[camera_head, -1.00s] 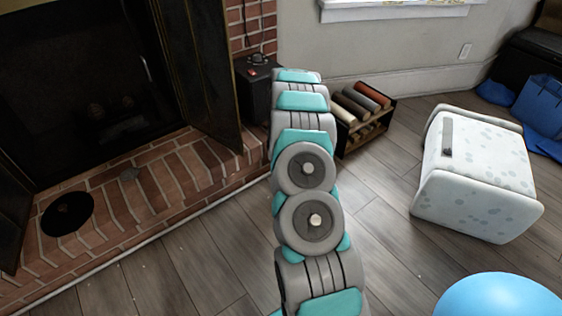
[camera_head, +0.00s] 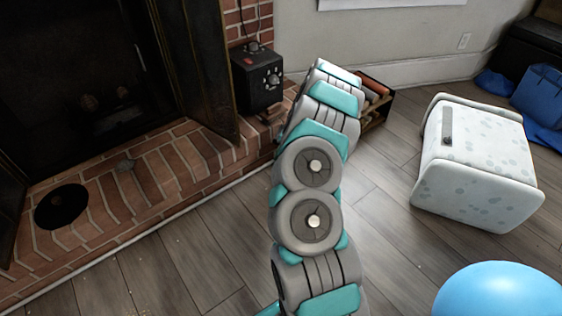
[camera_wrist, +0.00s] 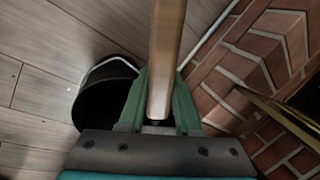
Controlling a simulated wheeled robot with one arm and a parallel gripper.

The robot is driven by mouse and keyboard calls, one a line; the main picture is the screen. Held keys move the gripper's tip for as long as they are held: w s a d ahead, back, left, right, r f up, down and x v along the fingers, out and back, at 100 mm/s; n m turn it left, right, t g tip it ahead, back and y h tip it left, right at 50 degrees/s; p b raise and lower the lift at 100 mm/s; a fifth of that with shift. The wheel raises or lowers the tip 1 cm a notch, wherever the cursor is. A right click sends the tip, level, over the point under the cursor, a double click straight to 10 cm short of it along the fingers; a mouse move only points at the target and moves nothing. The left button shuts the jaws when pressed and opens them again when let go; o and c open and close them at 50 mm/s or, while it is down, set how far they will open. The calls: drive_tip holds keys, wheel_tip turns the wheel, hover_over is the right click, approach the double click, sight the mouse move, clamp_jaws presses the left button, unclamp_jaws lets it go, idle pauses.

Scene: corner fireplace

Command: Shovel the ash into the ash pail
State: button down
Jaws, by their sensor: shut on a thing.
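My gripper (camera_wrist: 160,112) is shut on a wooden handle (camera_wrist: 166,50) in the wrist view. The tool's far end is out of that view, so I cannot tell whether it carries ash. A black pail (camera_wrist: 103,100) with an open top stands on the wood floor left of the fingers, partly covered by the gripper. The head view does not show the gripper, the handle or this pail clearly; my arm fills the middle.
A flat black disc (camera_head: 62,207) lies on the hearth's left part. The dark fireplace door (camera_head: 200,65) stands open beside a black box (camera_head: 257,80). A log rack (camera_head: 375,100), white spotted stool (camera_head: 475,165) and blue ball (camera_head: 500,292) are right. Floor is clear front left.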

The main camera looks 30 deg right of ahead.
drive_tip(key=shift+s+d+r+t+y+b, duration=0.2)
drive_tip(key=shift+t+y+b, duration=0.4)
drive_tip(key=shift+b, duration=1.65)
drive_tip(key=shift+s+d+r+t+y+b, duration=0.15)
drive_tip(key=shift+t+y+b, duration=0.45)
drive_tip(key=shift+b, duration=1.65)
drive_tip(key=t+b, duration=0.1)
drive_tip(key=b, duration=0.2)
drive_tip(key=s+t+y+b, duration=0.1)
drive_tip(key=b, duration=0.2)
drive_tip(key=shift+d, duration=0.35)
drive_tip(key=s+d+t+y, duration=0.1)
drive_tip(key=t+y, duration=0.1)
drive_tip(key=s+d+t+y+b, duration=0.1)
drive_tip(key=t+y, duration=0.1)
drive_tip(key=t, duration=0.1)
drive_tip(key=s+d+t+y+b, duration=0.1)
drive_tip(key=t+y, duration=0.1)
drive_tip(key=shift+s+f+t, duration=0.3)
drive_tip(key=shift+s, duration=0.1)
